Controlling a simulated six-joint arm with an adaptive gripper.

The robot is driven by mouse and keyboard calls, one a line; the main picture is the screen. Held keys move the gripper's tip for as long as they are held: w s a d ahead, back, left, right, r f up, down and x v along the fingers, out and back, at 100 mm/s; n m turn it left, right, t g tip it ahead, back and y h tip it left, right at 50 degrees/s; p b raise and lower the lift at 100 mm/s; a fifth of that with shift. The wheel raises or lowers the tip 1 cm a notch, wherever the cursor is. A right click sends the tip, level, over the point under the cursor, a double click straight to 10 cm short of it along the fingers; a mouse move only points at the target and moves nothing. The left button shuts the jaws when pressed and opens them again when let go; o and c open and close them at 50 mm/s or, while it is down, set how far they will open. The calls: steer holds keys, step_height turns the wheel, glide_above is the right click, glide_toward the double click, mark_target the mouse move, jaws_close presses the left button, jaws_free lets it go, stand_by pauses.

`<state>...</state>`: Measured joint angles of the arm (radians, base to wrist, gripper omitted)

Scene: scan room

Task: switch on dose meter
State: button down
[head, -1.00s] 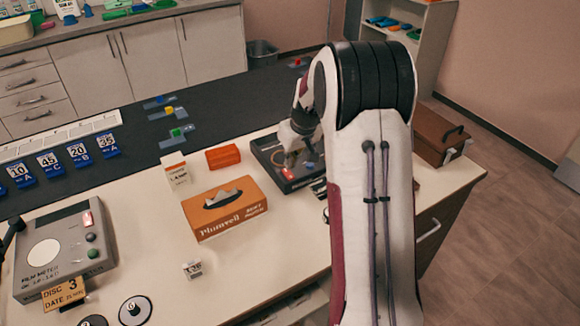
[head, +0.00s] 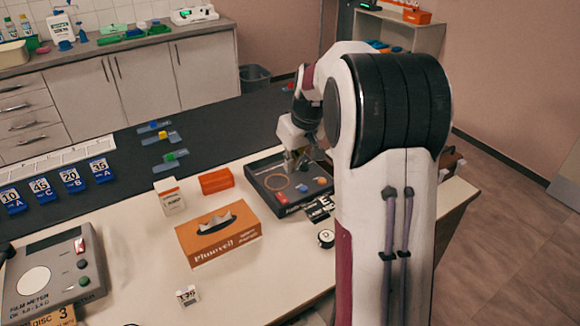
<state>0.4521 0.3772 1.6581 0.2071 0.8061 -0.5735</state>
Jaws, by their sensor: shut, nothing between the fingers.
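A dark flat box (head: 258,168) lies on the bench right of centre. It carries an orange ring (head: 279,183), a red switch (head: 281,198), and a blue and an orange knob. Its lettering is too small to read, so I cannot tell for sure that it is the dose meter. My gripper (head: 296,170) points down over the box's far part, shut and empty. I cannot tell whether the fingertips touch it. A grey film meter (head: 60,268) with a white disc, a red switch and a green button stands at the left.
An orange tissue box (head: 218,236), a white carton (head: 168,197) and an orange block (head: 215,181) stand left of the dark box. A small round piece marked D (head: 326,239) lies near its front.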

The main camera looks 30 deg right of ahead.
mark_target(280, 194)
steer(key=shift+w, duration=0.1)
steer(key=shift+w+r, duration=0.35)
steer(key=shift+w, duration=0.25)
stand_by(0.3)
steer(key=shift+s+x, duration=0.2)
steer(key=shift+x, duration=3.3)
steer(key=shift+s+x, duration=0.2)
steer(key=shift+x, duration=3.3)
steer(key=shift+f, duration=0.2)
